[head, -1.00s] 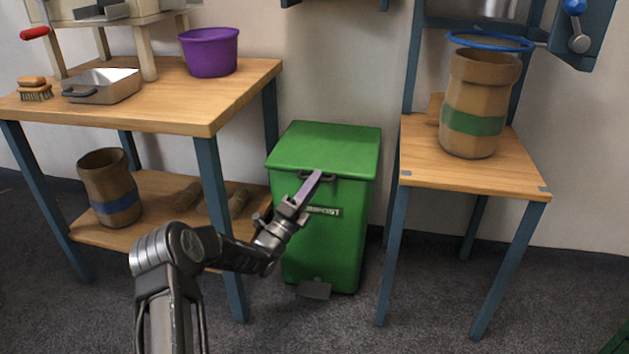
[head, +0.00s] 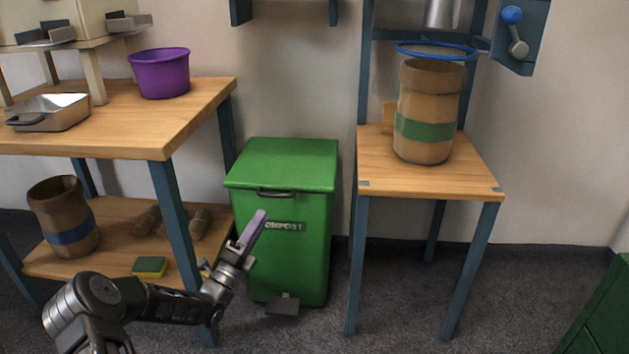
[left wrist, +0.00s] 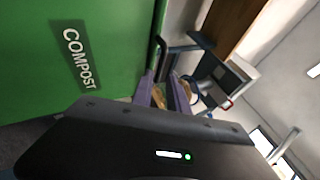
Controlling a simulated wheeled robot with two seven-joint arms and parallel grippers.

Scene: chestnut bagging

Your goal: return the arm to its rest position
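My left arm comes in from the lower left in the head view. Its gripper (head: 257,226), with purple fingers, is in front of the green compost bin (head: 318,258), whose lid is shut. In the left wrist view, the two fingers (left wrist: 163,92) stand apart with a gap and nothing held between them. The bin's green front with its COMPOST label (left wrist: 75,57) fills the upper left of that view. I cannot tell the exact distance from fingers to bin. My right gripper is not in view.
A wooden workbench (head: 190,120) at the left holds a purple tub (head: 160,74) and a metal pan (head: 48,113). Its lower shelf has a blue-banded sack (head: 62,215) and a sponge (head: 150,267). A green-banded sack (head: 425,125) stands on the right-hand stand (head: 420,180).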

